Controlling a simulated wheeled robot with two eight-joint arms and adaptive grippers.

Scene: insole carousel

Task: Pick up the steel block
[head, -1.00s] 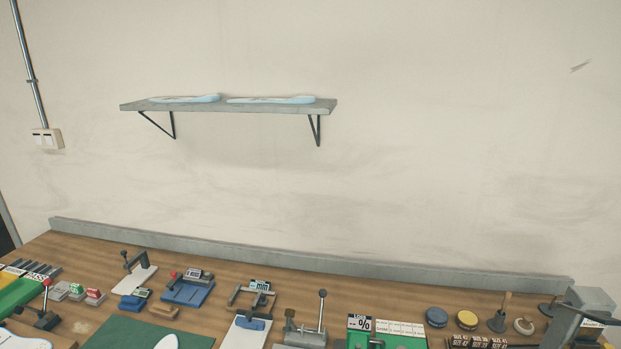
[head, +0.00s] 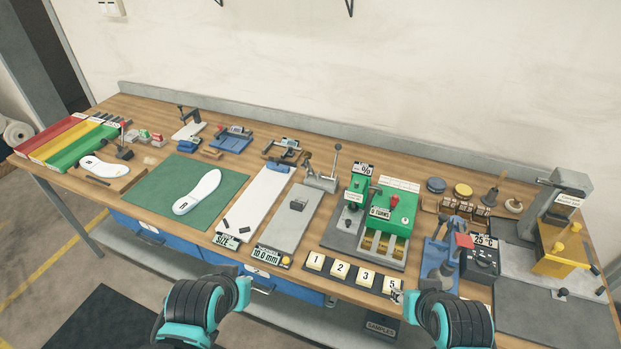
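A small grey block (head: 299,204), which looks like the steel block, sits on a grey plate (head: 284,232) near the middle of the bench in the head view. The plate has a "10.0 mm" label at its front end. My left gripper (head: 243,289) is at the bench's front side, below and left of the block, apart from it. My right gripper (head: 402,298) is at the front edge, to the right of the block and also apart from it. The fingers of both are too small and turned away to show their opening. Nothing visible covers the block.
A white size board (head: 256,201) lies left of the plate, and a green mat (head: 160,190) with a white insole (head: 197,192) lies further left. A lever clamp (head: 322,176) stands behind. A green machine (head: 390,212) and numbered buttons (head: 340,272) are on the right.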

